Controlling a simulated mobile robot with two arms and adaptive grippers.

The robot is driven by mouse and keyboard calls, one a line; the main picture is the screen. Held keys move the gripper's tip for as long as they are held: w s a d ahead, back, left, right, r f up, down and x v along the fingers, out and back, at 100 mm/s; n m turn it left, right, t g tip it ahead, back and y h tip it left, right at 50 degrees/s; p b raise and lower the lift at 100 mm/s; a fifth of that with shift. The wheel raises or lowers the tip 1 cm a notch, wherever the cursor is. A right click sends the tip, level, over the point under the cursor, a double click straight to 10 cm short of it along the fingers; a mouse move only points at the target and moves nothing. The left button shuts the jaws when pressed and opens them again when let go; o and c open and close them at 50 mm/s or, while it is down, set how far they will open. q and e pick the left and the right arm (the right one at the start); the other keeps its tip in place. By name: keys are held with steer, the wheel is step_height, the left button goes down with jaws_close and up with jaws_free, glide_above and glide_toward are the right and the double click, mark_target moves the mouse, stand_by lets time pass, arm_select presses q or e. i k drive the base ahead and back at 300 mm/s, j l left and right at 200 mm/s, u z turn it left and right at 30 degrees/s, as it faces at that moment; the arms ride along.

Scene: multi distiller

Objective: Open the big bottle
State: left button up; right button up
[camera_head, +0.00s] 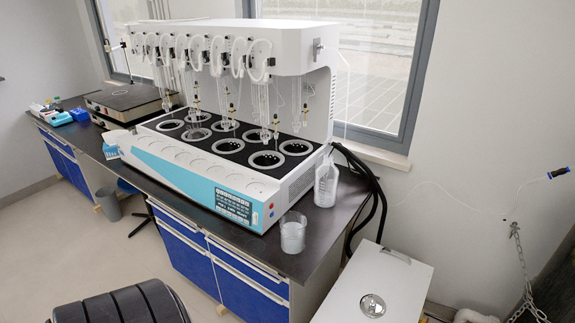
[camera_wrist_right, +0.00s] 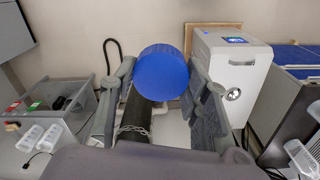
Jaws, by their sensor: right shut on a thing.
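In the right wrist view, a round, bright blue cap (camera_wrist_right: 160,66) sits between the two finger pads of my right gripper (camera_wrist_right: 163,76). The gripper is shut on this cap, with one finger on each side. The big bottle cannot be made out in the head view. Neither gripper shows in the head view, and my left gripper is in no view.
The dark bench (camera_head: 340,212) carries the distiller (camera_head: 220,150), a glass beaker (camera_head: 292,232) and a clear jug (camera_head: 326,185). A white box (camera_head: 395,275) stands right of the bench. A dark cylinder (camera_wrist_right: 130,116) with a chain is close by my right gripper.

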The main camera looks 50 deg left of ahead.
mark_target(326, 174)
steer(key=j+u, duration=0.3)
steer(key=j, duration=0.7)
steer(key=i+j+u, duration=0.1)
steer(key=j+u, duration=0.2)
steer(key=j, duration=0.75)
steer(key=i+j+u, duration=0.2)
steer(key=i, duration=0.2)
steer(key=i+j+u, duration=0.2)
steer(key=i, duration=0.25)
